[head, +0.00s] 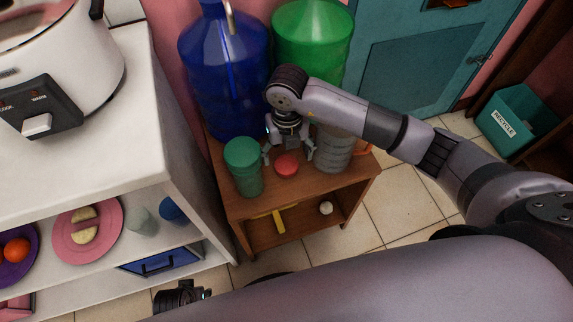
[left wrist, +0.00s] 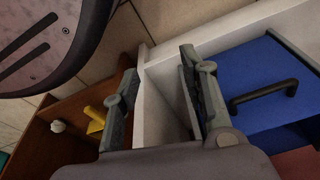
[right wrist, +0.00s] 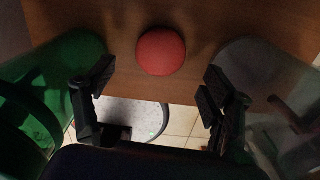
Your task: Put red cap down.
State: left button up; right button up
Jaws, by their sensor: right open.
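The red cap (head: 287,165) sits on the top of the small brown wooden shelf (head: 300,190), between a green cup and a clear pitcher. In the right wrist view the red cap (right wrist: 161,51) is a round dome on the wood, beyond the fingertips and apart from them. My right gripper (head: 288,152) is open and empty just above and behind the cap; its two fingers are spread in the right wrist view (right wrist: 157,84). My left gripper (left wrist: 158,75) is open and empty, low beside the white shelf's edge. In the head view only part of it shows at the bottom.
The green cup (head: 244,166) stands left of the cap and the clear pitcher (head: 334,147) right of it. Large blue (head: 222,75) and green (head: 308,40) bottles stand behind. A yellow item (head: 268,220) and a white ball (head: 326,208) are on the lower shelf.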

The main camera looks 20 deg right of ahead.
aim_at(287, 165)
notch_tip(287, 165, down, 5)
jog(key=shift+r+b, duration=0.1)
jog(key=shift+b, duration=0.2)
pick_arm(q)
jog(key=shift+w+d+r, duration=0.1)
jog(key=shift+w+r, duration=0.25)
jog(key=shift+r, duration=0.3)
jog(key=shift+w+r, duration=0.3)
jog(key=shift+r, duration=0.3)
pick_arm(e)
jog(key=c, duration=0.9)
